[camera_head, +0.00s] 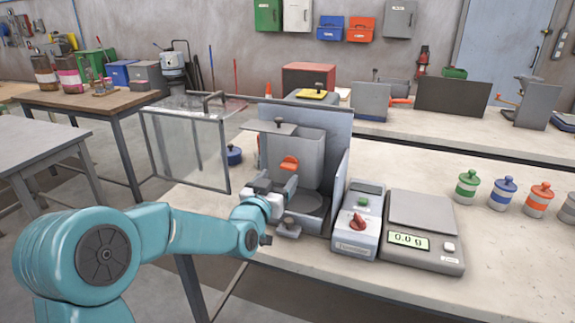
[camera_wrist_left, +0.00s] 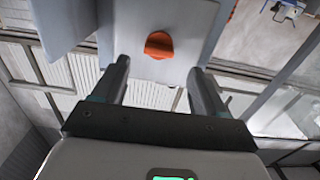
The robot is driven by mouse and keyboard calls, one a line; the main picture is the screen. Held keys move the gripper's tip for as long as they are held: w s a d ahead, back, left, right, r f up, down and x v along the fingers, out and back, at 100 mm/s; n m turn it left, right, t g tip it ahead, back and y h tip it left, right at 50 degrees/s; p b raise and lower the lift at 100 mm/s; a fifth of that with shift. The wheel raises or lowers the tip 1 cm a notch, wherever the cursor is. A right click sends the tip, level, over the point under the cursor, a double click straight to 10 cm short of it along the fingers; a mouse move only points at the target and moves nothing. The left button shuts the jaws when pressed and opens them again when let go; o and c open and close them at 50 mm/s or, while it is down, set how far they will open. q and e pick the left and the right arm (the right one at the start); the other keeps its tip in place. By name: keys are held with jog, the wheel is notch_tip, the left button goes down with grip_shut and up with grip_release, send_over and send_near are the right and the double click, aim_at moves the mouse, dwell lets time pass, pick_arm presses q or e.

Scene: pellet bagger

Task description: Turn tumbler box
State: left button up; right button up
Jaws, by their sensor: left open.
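A grey box-shaped hopper (camera_head: 302,150) stands inside an open metal housing (camera_head: 336,128) on the workbench, with an orange knob (camera_head: 289,162) on its front. My left gripper (camera_head: 291,186) is just below and in front of this knob. In the left wrist view the orange knob (camera_wrist_left: 160,45) shows just beyond and between the tips of my open left gripper (camera_wrist_left: 158,67). I see no contact with it. A grey control box (camera_head: 366,205) with a green button and a red knob (camera_head: 357,221) stands right of the housing; its small label seems to read "Tumbler". My right gripper is not seen.
A clear door panel (camera_head: 187,150) stands open left of the housing. A scale (camera_head: 421,245) reading 0.0 g sits right of the control box. Several banded jars (camera_head: 503,193) line the bench at right. The front right of the bench is clear.

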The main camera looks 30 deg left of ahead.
aim_at(286, 169)
pick_arm(q)
jog(key=p+x, duration=0.1)
jog(key=x, duration=0.4)
jog(key=shift+w+d, duration=0.1)
jog(key=shift+w, duration=0.2)
jog(key=shift+w+a, duration=0.25)
jog(key=shift+w, duration=0.45)
grip_shut()
